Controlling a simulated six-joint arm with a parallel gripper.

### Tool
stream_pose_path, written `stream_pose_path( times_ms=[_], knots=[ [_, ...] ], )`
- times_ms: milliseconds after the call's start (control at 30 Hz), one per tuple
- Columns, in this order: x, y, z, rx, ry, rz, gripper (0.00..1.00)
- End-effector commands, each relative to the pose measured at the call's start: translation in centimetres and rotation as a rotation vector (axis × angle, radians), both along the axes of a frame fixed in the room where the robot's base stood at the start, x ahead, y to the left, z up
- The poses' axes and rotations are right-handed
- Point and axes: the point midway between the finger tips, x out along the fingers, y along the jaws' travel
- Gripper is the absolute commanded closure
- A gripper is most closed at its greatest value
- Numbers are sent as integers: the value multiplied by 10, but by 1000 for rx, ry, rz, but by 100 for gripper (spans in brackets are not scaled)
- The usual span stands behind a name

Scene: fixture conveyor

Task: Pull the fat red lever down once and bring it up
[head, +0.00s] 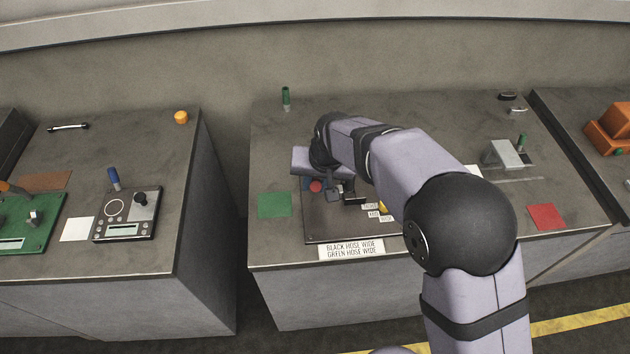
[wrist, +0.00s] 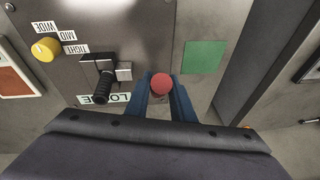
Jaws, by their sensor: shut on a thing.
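The red lever's round knob (wrist: 162,84) sits between the blue fingers of my gripper (wrist: 163,92) in the wrist view. The gripper is shut on it. The lever's shaft is hidden below the knob, so its tilt cannot be told. In the head view the red knob (head: 316,186) shows beside my gripper (head: 322,188), at the left part of the dark panel (head: 322,228). My arm covers much of that panel.
A black handle (wrist: 103,88) on a metal block and a yellow knob (wrist: 42,50) stand beside the lever, with WIDE, MID and TIGHT labels. A green square (head: 274,205) lies left of the panel. A sign (head: 351,249) is at the front edge. A green peg (head: 286,97) stands behind.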

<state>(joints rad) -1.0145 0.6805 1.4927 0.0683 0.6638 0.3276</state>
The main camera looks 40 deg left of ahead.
Motion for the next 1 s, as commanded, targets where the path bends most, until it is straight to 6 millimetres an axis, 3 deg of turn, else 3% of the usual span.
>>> stream_pose_path(
  times_ms=[67,100,167,567,1000],
  knots=[
    [1,1,2,5,-2,-2,100],
    [1,1,2,5,-3,-2,69],
    [1,1,2,5,-3,-2,60],
    [0,0,6,4,-2,-1,60],
    [-6,-15,56,7,-4,-1,60]
  ],
)
